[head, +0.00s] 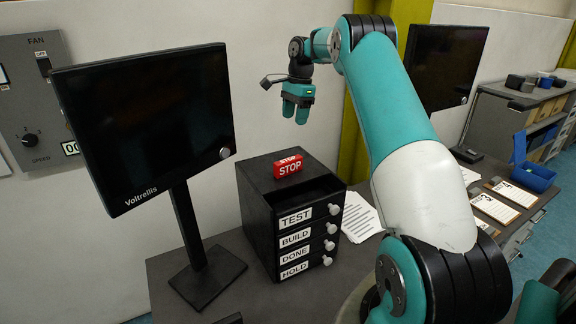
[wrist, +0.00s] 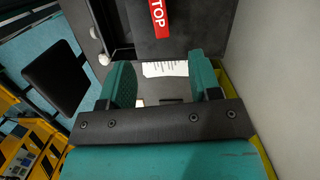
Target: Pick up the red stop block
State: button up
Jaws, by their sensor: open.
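In the wrist view the stop block (wrist: 159,17) shows at the top edge, partly cut off, beyond the fingers. My gripper (head: 296,113) is open and empty, held in the air above the stop block and apart from it. Its two teal fingers also show in the wrist view (wrist: 165,85), with a gap between them.
A black Voltrellis monitor (head: 150,125) stands left of the cabinet, and a second monitor (head: 445,68) is behind my arm. The cabinet's top TEST drawer (head: 296,217) looks pulled out. White papers (head: 358,217) lie right of the cabinet. A wall is close behind.

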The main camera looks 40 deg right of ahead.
aim_at(288, 159)
jog(key=f, duration=0.3)
jog(key=a+f, duration=0.1)
jog(key=f, duration=0.3)
jog(key=a+f, duration=0.1)
jog(key=f, duration=0.3)
jog(key=shift+w+p, duration=0.15)
jog(key=shift+p, duration=0.15)
jog(key=f+p, duration=0.1)
jog(key=f, duration=0.1)
jog(key=a+f+p, duration=0.1)
jog(key=f+p, duration=0.1)
jog(key=shift+f, duration=0.7)
jog(key=shift+c, duration=0.2)
jog(key=c, duration=1)
